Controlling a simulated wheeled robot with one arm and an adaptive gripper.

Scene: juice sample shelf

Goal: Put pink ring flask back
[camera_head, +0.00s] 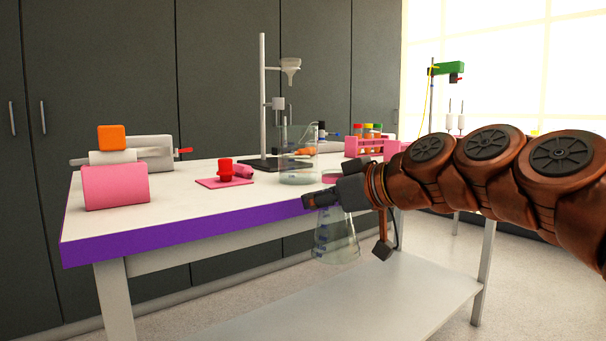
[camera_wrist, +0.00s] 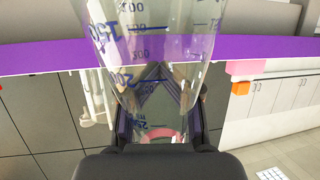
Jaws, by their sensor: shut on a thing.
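My gripper (camera_head: 322,199) is shut on a clear conical flask (camera_head: 335,238), near its neck. The flask hangs upright, wide base down, in front of the table's purple front edge in the head view. Its body shows large in the wrist view (camera_wrist: 155,45), with blue volume marks. A pink ring (camera_wrist: 160,136) shows around the neck between the fingers in the wrist view. The fingers partly hide the neck in the head view. The white tabletop (camera_head: 130,222) lies behind and to the left of my gripper.
A clear beaker (camera_head: 297,165) stands near the table's front edge, by a stand with a funnel (camera_head: 290,70). A red item (camera_head: 226,170) sits on a pink pad. A pink block (camera_head: 115,187) stands at left. A pink rack (camera_head: 365,146) stands farther back. The left-front tabletop is clear.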

